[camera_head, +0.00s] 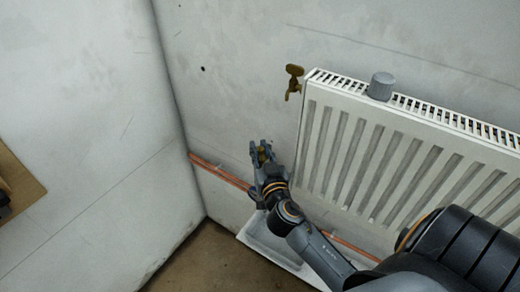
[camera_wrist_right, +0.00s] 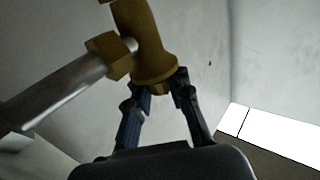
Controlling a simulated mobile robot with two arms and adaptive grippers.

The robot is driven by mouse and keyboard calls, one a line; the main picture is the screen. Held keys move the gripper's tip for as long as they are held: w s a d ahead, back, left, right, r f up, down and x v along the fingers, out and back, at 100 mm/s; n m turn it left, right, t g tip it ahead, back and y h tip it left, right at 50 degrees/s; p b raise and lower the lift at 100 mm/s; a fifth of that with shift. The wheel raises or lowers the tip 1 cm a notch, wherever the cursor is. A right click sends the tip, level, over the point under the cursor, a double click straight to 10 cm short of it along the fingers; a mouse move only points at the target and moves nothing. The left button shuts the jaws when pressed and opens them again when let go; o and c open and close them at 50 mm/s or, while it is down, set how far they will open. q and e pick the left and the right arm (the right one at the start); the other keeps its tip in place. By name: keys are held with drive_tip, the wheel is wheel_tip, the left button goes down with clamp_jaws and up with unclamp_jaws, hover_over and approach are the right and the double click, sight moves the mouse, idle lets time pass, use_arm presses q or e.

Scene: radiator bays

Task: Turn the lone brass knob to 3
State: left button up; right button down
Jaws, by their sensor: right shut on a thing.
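A brass valve (camera_wrist_right: 145,45) with a knob at its lower end fills the top of the right wrist view. A hex nut joins it to a silver pipe. My right gripper (camera_head: 262,152) is low beside the radiator's left end in the head view. Its fingers (camera_wrist_right: 166,84) are shut on the knob from below, and a bit of brass shows between them. The fingers and the valve body hide most of the knob. I cannot read any numbers or a mark on it. My left gripper is not in view.
A white radiator (camera_head: 345,150) hangs on the wall, with a grey cap (camera_head: 381,86) on top. A brass tap (camera_head: 293,82) is at its upper left corner. A copper pipe (camera_head: 222,174) runs low along the wall. A pale tray (camera_head: 262,238) lies beneath my right arm.

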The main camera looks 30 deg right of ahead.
drive_tip(key=shift+f, duration=0.3)
drive_tip(key=c, duration=1.4)
unclamp_jaws()
drive_tip(key=shift+c, duration=0.2)
drive_tip(key=shift+o, duration=1.2)
drive_tip(key=shift+r, duration=0.15)
drive_tip(key=v, duration=0.7)
drive_tip(key=shift+s, duration=0.3)
drive_tip(key=shift+a, duration=0.1)
